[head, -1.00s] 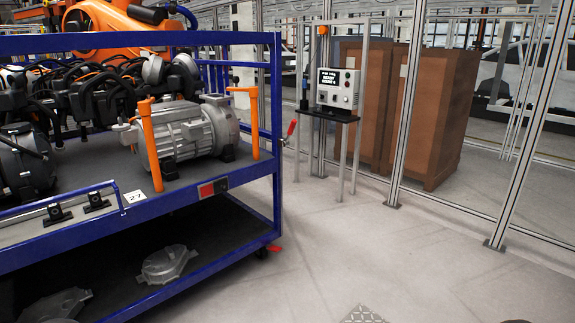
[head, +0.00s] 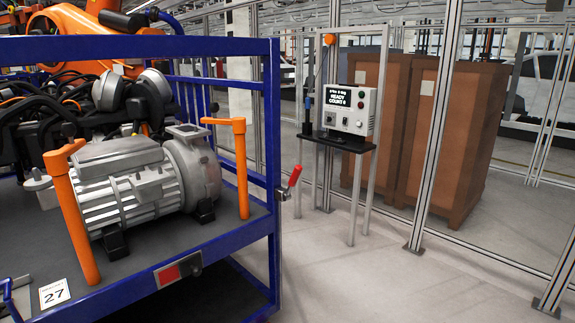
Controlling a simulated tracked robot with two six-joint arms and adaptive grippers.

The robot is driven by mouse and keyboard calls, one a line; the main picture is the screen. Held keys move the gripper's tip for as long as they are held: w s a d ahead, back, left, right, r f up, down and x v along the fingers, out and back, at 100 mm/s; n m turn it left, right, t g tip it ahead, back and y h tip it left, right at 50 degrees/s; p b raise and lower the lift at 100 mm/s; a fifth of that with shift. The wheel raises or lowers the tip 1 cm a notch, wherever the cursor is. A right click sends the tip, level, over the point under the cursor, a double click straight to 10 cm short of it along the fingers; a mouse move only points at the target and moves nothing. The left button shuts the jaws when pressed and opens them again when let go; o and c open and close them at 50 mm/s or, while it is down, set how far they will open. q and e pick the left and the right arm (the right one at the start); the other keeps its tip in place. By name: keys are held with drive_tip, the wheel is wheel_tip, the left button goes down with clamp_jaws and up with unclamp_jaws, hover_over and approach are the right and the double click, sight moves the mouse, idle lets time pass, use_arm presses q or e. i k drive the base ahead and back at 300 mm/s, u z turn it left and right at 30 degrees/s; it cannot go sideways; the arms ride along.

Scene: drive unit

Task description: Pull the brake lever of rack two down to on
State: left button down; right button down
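A blue rack (head: 226,237) fills the left of the head view, with a grey motor (head: 140,182) on its top shelf. A lever with a red grip (head: 294,176) is on the rack's right corner post. The lever slants up and to the right, and its lower end meets the post. I cannot tell the rack's number from this view. Neither of my grippers shows.
Orange upright posts (head: 241,168) stand beside the motor. A control box (head: 348,107) on a stand (head: 352,214) is behind the rack to the right. Tall brown crates (head: 462,140) stand behind the fence posts (head: 434,125). The floor (head: 400,290) at front right is clear.

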sight(297, 170)
drive_tip(key=z, duration=0.15)
drive_tip(key=i, duration=2.05)
drive_tip(key=z, duration=0.15)
